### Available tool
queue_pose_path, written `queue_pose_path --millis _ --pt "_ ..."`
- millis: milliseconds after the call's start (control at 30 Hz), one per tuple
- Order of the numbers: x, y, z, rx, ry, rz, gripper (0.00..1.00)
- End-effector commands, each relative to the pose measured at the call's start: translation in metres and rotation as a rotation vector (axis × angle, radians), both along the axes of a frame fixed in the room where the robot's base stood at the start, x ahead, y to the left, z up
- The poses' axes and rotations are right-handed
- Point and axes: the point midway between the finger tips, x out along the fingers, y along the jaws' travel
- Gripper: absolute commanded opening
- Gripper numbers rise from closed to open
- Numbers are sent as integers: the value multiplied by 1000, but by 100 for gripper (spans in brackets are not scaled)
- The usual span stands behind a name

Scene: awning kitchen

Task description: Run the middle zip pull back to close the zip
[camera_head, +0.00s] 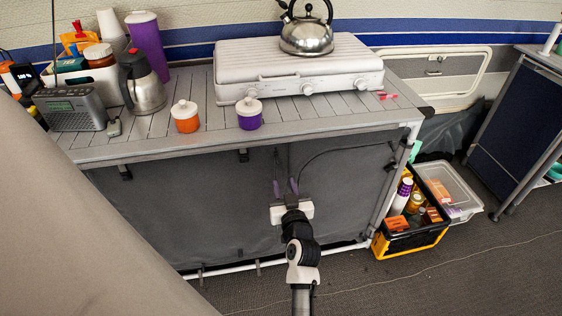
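The grey fabric front (190,205) of the kitchen stand hangs below the worktop. A dark zip line (345,149) curves from its middle up to the right. Two slim purple tabs, which look like zip pulls, hang close together near the middle: a left one (276,188) and a right one (294,186). My gripper (292,200) is at the fabric, just below and in front of these tabs. The right tab lines up with the middle of the white hand. The hand hides the fingertips, so I cannot tell whether they grip a tab.
The worktop (150,140) overhangs the fabric, with a white stove (298,75), an orange jar (185,117) and a purple jar (249,114) on it. A black and yellow crate (410,241) stands at the right leg. The floor in front is clear.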

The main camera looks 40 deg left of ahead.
Motion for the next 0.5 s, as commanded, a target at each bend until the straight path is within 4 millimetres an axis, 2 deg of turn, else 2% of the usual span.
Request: queue_pose_path --millis 33,200,500 --pt "8 10 5 -1 -3 1 32" --pt "29 37 5 -1 -2 3 32" --pt "56 67 2 0 -1 2 32"
